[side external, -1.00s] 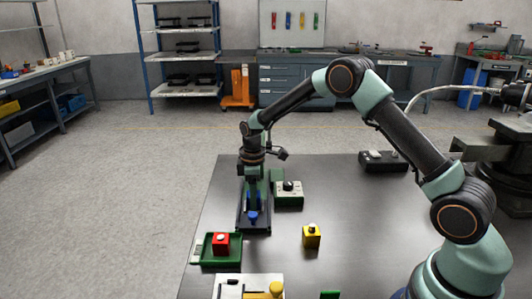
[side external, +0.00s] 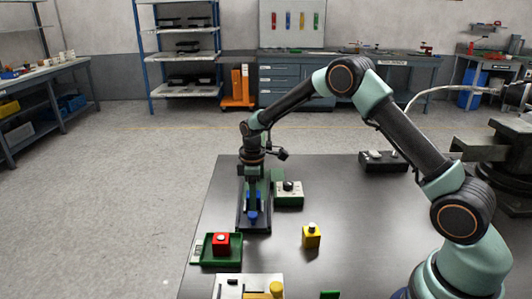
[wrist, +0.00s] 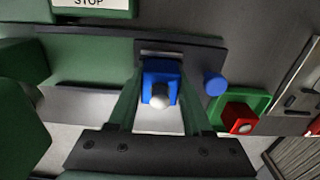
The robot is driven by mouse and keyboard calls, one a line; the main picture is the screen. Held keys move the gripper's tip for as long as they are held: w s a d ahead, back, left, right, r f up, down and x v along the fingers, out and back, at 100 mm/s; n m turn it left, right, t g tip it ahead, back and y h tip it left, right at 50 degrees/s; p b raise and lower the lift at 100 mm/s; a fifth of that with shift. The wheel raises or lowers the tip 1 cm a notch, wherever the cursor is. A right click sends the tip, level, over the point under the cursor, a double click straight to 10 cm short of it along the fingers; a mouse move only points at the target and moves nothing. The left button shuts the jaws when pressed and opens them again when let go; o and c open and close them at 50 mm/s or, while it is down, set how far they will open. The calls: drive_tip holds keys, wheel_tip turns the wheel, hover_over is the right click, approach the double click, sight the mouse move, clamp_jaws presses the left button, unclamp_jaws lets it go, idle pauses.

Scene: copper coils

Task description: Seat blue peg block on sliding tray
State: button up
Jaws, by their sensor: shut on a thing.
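The blue peg block (wrist: 160,78), with a pale round knob on top, sits between my fingers in the wrist view. My gripper (wrist: 160,105) is shut on it, one finger on each side. In the side view my gripper (side external: 253,205) points down over the dark sliding tray (side external: 262,228) and largely hides the block. A round blue knob (wrist: 213,83) shows beside the block in the wrist view, and blue also shows at the tray's near end. I cannot tell whether the block's underside touches the tray.
A red block (side external: 221,239) sits in a green tray (side external: 207,259) at the near left. A yellow block (side external: 311,237) stands to the right. A green-and-white control box (side external: 289,198) is close beside the sliding tray.

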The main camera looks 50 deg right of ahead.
drive_tip(key=shift+s+a+f, duration=0.15)
drive_tip(key=shift+a+f, duration=0.05)
drive_tip(key=shift+f, duration=0.4)
drive_tip(key=o, duration=1.3)
drive_tip(key=shift+o, duration=0.2)
drive_tip(key=shift+r, duration=0.1)
drive_tip(key=shift+d+r, duration=0.15)
drive_tip(key=shift+r, duration=3.95)
